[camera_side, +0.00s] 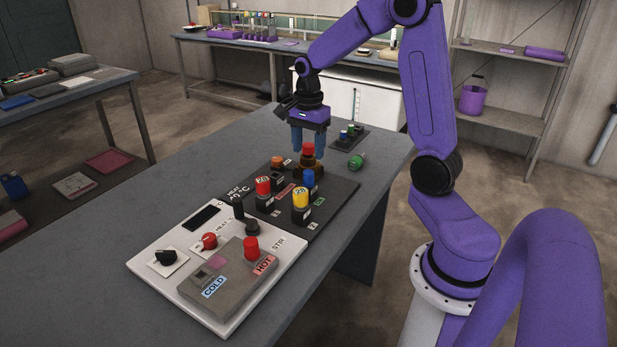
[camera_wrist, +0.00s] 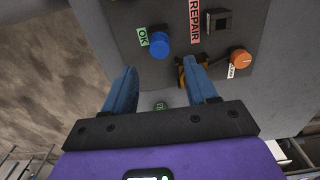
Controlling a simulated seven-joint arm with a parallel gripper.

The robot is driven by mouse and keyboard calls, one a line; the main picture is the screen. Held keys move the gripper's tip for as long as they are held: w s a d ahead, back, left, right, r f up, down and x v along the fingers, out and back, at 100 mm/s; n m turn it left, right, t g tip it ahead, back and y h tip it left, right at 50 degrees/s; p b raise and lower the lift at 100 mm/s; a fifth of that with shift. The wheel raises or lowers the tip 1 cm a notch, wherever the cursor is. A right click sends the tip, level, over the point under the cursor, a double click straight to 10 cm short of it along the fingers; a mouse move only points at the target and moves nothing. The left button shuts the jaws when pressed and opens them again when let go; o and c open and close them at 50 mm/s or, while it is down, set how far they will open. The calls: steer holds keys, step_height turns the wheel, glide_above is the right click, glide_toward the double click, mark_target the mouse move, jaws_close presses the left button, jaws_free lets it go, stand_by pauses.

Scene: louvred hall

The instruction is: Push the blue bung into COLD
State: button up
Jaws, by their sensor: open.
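The blue bung (camera_side: 308,178) stands upright on the dark board, and in the wrist view it (camera_wrist: 160,46) is beside the green OK label. The COLD place (camera_side: 214,287) is on the near-left part of a grey block (camera_side: 235,283). A red bung (camera_side: 251,246) stands at HOT on the same block. My gripper (camera_side: 309,148) is open and points down above the far end of the board. In the wrist view the blue bung appears beyond and between the open fingertips (camera_wrist: 161,68), apart from them. I cannot see anything held.
A red-topped amber piece (camera_side: 308,155) is close by my fingers. The table's left part is clear.

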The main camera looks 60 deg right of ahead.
mark_target(309, 172)
steer(key=shift+f, duration=4.6)
jaws_close()
jaws_free()
steer(key=shift+r, duration=0.1)
